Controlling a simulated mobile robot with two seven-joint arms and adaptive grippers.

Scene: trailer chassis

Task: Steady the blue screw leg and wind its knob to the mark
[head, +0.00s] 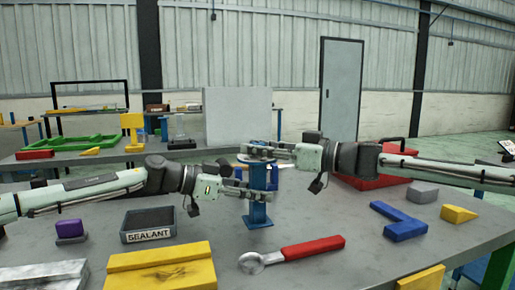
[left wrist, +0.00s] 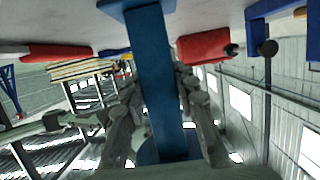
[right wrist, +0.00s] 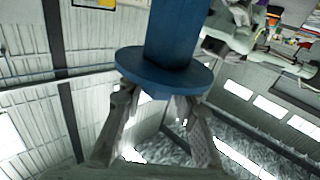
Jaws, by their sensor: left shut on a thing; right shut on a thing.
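The blue screw leg (head: 258,212) stands upright on the grey table, its square foot flat on the top. My left gripper (head: 262,193) is shut on its post from the left; the left wrist view shows a finger on each side of the blue post (left wrist: 160,75). A round disc (head: 257,159) sits near the leg's top and also shows in the right wrist view (right wrist: 165,75). My right gripper (head: 270,150) is shut at the knob, above the left one. The fingers mostly hide the knob, and I cannot make out the mark.
A sealant tray (head: 148,236), yellow block (head: 160,272) and red-handled wrench (head: 312,249) lie in front. A blue bracket (head: 404,230), grey block (head: 422,192) and yellow wedge (head: 458,213) lie right. A red case (head: 372,183) sits behind my right arm. Bare table surrounds the foot.

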